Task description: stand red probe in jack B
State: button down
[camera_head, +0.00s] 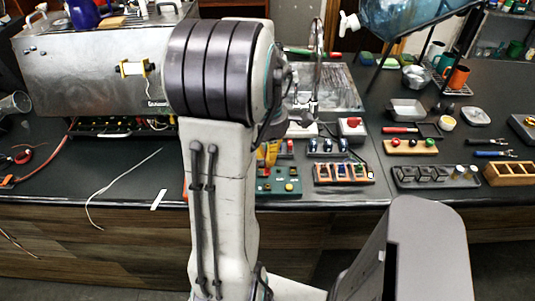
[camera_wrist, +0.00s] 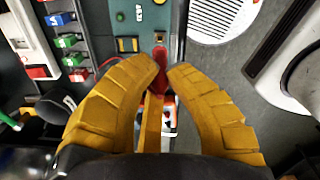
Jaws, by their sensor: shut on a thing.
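My gripper (camera_wrist: 166,68) has its yellow fingers closed around the red probe (camera_wrist: 158,78) in the wrist view. The probe's upper part shows between the fingertips; its lower end is hard to make out. Beyond the fingertips is a dark green panel (camera_wrist: 134,22) with small fittings and pale markings, too small to read. I cannot tell which fitting is jack B, nor whether the probe touches the panel. In the head view, part of a yellow finger (camera_head: 269,152) shows beside my arm above the green panel (camera_head: 277,188); the probe cannot be made out there.
Right of the panel stands an orange-edged block with several coloured pieces (camera_head: 343,181). A red-topped box (camera_head: 351,128) is behind it. A metal brewer housing (camera_head: 92,72) stands at the left. A thin pale cable (camera_head: 112,186) lies on the open worktop at front left.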

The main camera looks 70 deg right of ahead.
aim_at(268, 172)
jog(key=shift+f+b, duration=1.55)
jog(key=shift+f, duration=0.55)
jog(key=shift+f+b, duration=0.65)
jog(key=shift+f, duration=0.15)
dwell(1.1)
jog(key=c, duration=1.2)
grip_release()
jog(key=shift+c, duration=0.2)
notch_tip(268, 172, up, 12)
jog(key=shift+r, duration=0.1)
dwell(0.6)
